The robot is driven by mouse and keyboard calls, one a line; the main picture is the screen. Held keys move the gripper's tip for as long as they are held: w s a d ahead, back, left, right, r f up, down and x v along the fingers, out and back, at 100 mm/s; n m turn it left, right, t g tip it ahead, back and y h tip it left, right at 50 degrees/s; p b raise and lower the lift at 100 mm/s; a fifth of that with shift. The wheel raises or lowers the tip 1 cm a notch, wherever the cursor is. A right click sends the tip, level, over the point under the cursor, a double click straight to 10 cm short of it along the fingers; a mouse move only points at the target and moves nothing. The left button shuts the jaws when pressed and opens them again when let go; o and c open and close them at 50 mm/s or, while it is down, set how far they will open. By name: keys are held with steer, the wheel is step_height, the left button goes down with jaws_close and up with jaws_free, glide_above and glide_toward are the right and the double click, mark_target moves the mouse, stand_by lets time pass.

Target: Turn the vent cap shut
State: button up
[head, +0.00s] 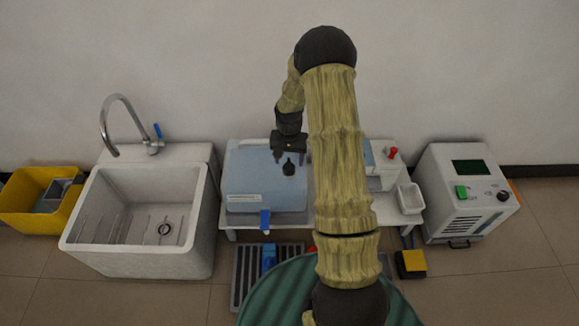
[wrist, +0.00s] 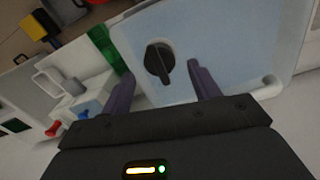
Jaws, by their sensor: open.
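The vent cap (head: 289,168) is a black round knob with a raised grip bar. It sits on the pale blue lid of a box (head: 255,187) on the white table. In the wrist view the cap (wrist: 159,62) stands just beyond my fingertips, its bar running roughly up and down the picture. My gripper (head: 289,157) is above the box, at the cap's far side in the head view. In the wrist view my gripper (wrist: 161,70) is open, with its two dark fingers apart and nothing between them. I cannot tell the exact height gap to the cap.
A white device with a red knob (head: 393,153) and a small white bin (head: 410,198) stand to the right. A sink (head: 85,220) is left, and a control unit (head: 443,210) is far right.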

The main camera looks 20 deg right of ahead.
mark_target(289, 164)
steer(key=f, duration=0.2)
steer(key=shift+a+f, duration=0.3)
steer(key=shift+f, duration=0.05)
steer(key=shift+f+b, duration=0.2)
steer(key=shift+b, duration=0.1)
steer(key=shift+d, duration=0.15)
steer(key=shift+s+d, duration=0.15)
steer(key=shift+d, duration=0.05)
steer(key=shift+a, duration=0.1)
steer(key=c, duration=1)
steer(key=shift+o, duration=0.2)
